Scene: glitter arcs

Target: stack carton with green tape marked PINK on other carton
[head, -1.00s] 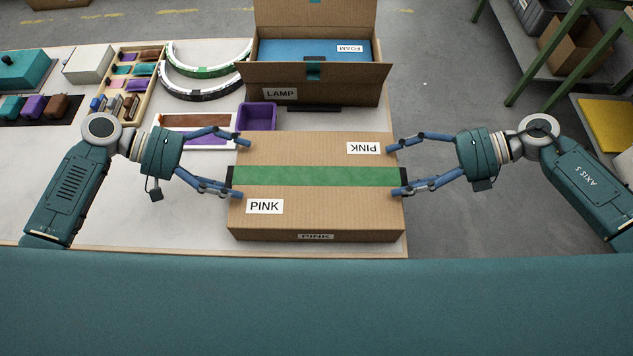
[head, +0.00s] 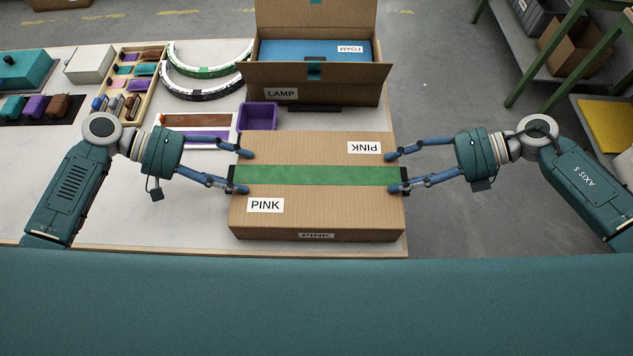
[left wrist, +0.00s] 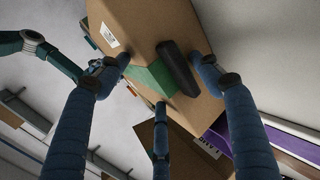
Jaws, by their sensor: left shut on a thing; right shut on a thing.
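The PINK carton (head: 315,205) is a closed brown box with a green tape band (head: 315,175) across its top. It appears level at the front right of the table. My left gripper (head: 244,172) is shut on its left end, around a dark handle, which also shows in the left wrist view (left wrist: 177,68). My right gripper (head: 392,172) is shut on its right end, at the other dark handle. The other carton (head: 325,88), marked LAMP, stands behind with flaps open and a blue block marked FOAM (head: 312,51) inside. I cannot tell whether the PINK carton touches the table.
A purple bin (head: 257,116) stands close behind the PINK carton, with a tray (head: 212,118) beside it. Curved strips (head: 205,91), a wooden organizer (head: 130,80) and teal and white boxes fill the left back. A shelf (head: 560,60) stands at right.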

